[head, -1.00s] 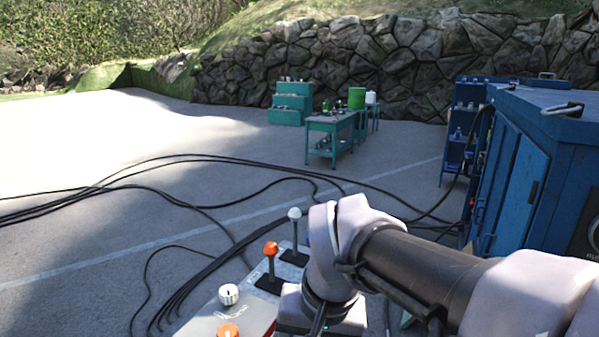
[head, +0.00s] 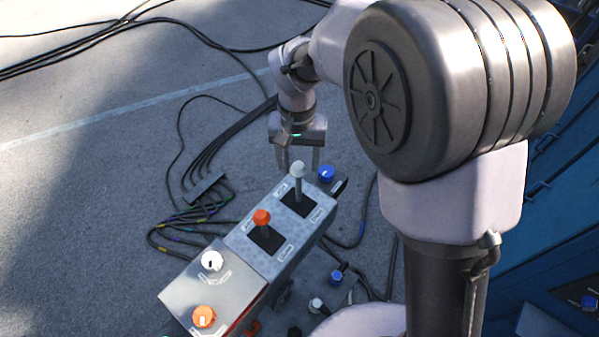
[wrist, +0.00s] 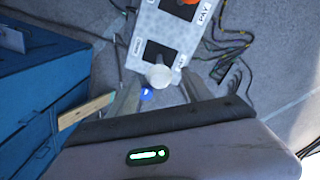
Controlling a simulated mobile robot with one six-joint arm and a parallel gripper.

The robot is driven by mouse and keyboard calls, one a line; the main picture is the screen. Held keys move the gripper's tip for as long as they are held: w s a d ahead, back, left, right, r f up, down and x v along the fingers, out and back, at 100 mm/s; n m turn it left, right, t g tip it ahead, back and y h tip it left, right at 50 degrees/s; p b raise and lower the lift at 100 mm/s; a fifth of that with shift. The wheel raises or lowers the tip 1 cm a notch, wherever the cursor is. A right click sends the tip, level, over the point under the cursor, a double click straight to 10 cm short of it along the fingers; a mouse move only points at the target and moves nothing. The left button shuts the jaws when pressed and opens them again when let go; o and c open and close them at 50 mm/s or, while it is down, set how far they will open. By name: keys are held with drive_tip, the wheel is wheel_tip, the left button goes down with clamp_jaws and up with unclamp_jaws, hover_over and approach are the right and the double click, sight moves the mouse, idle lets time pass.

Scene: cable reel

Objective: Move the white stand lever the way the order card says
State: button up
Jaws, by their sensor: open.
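The white stand lever (head: 297,170) has a round white knob on a grey shaft and stands in a black slot plate at the far end of the metal control stand (head: 282,222). My gripper (head: 298,172) is open, fingers pointing down, just behind and around the height of the white knob. In the wrist view the white knob (wrist: 159,77) shows between and just beyond the spread fingers (wrist: 160,85); I cannot tell if they touch it. Small labels sit at both ends of the slot. The order card is not identifiable in these frames.
An orange-knobbed lever (head: 262,217) stands beside it on the same stand. A white dial (head: 212,261), an orange dial (head: 204,316) and a blue knob (head: 327,174) are close by. Black cables (head: 205,190) lie on the ground left. A blue cabinet (wrist: 40,80) shows in the wrist view.

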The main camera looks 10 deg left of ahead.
sight(299, 181)
drive_tip(key=f, duration=0.8)
drive_tip(key=shift+w+d+f+p, duration=0.1)
drive_tip(key=shift+w+f+p, duration=0.1)
drive_tip(key=shift+f+p, duration=0.15)
drive_tip(key=shift+s, duration=0.1)
drive_tip(key=shift+c, duration=1.3)
clamp_jaws()
